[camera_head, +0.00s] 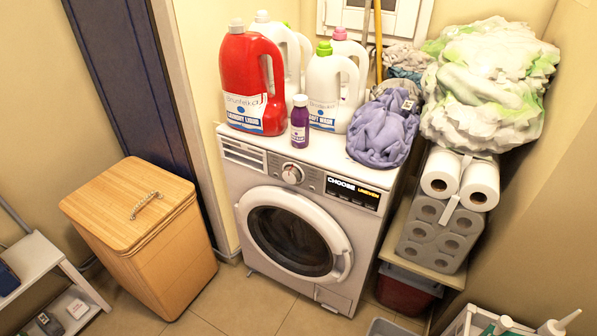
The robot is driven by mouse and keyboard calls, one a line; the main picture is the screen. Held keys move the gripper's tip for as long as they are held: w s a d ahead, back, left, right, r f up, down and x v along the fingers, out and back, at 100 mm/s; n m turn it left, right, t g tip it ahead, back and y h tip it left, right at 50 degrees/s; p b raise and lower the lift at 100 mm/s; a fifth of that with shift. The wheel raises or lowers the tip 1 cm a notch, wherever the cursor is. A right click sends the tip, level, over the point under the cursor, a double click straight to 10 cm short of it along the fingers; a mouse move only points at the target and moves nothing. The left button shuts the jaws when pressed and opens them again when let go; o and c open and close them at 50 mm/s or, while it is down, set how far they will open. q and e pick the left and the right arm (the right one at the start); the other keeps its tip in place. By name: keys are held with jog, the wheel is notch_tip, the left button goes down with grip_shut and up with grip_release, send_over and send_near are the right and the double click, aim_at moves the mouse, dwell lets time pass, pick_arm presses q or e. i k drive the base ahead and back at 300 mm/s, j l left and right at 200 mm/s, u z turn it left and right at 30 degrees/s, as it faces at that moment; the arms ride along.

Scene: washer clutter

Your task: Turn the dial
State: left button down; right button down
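The dial (292,173) is a round white knob with a dark and reddish ring, on the upper front panel of the white washing machine (228,181). It sits between the detergent drawer (243,154) on the left and a black display reading "CHOOSE" (353,194) on the right. The dial faces the camera and nothing covers it. The round washer door (290,241) below it is shut. Neither of my grippers shows in the head view, and nothing touches the dial.
On the washer stand a red detergent bottle (246,84), white bottles (326,92), a small purple bottle (300,122) and a purple cloth bundle (383,130). A wooden hamper (168,252) stands left. Paper rolls (437,222) stack right. Floor before the washer (240,300) is mostly clear.

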aim_at(291, 174)
jog(key=i+j, duration=0.35)
jog(key=z, duration=0.4)
jog(key=j+z, duration=0.1)
jog(key=z, duration=0.7)
jog(key=j+z, duration=0.1)
jog(key=z, duration=0.3)
